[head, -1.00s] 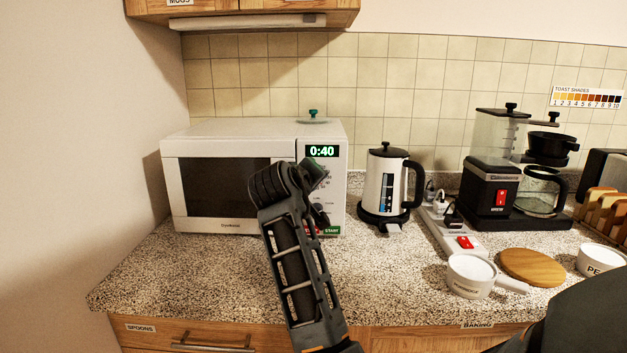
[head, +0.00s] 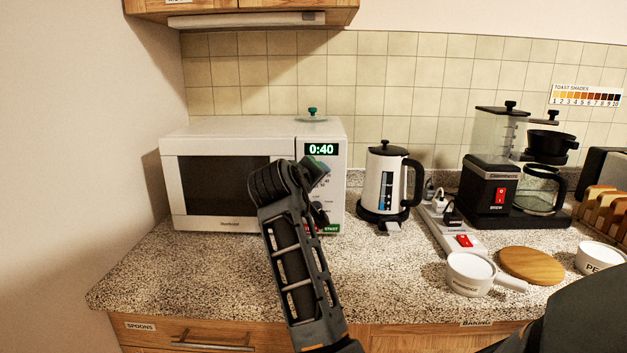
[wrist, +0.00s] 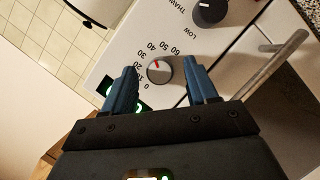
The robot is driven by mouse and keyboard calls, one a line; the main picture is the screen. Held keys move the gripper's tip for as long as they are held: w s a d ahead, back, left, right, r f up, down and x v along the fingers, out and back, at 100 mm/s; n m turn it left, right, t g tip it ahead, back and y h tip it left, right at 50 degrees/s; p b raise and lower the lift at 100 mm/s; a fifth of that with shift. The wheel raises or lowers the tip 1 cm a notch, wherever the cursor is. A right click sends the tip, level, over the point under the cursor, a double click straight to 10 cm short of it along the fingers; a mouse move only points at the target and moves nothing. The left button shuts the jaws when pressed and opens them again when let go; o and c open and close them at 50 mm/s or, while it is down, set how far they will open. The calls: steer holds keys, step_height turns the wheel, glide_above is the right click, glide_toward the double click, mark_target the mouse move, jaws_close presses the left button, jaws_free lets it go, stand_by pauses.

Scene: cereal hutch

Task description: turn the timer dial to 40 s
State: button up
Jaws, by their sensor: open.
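The white microwave (head: 230,135) stands at the left of the counter. Its green display (head: 321,149) reads 0:40. The timer dial (wrist: 159,70) is a grey knob with a red pointer mark, ringed by numbers from 0 to 60. In the wrist view its red mark points near the 40. My gripper (wrist: 163,80) is open, with one blue finger on each side of the dial and a visible gap to it.
A second dark knob (wrist: 210,10), marked THAW and LOW, sits near the timer dial. The microwave's door handle (wrist: 284,54) is close to the right finger. A kettle (head: 381,190) stands right of the microwave, then a power strip (head: 462,240) and a coffee maker (head: 490,190).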

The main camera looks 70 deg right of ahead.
steer(key=v, duration=0.7)
steer(key=shift+a+b, duration=0.35)
steer(key=shift+r, duration=0.1)
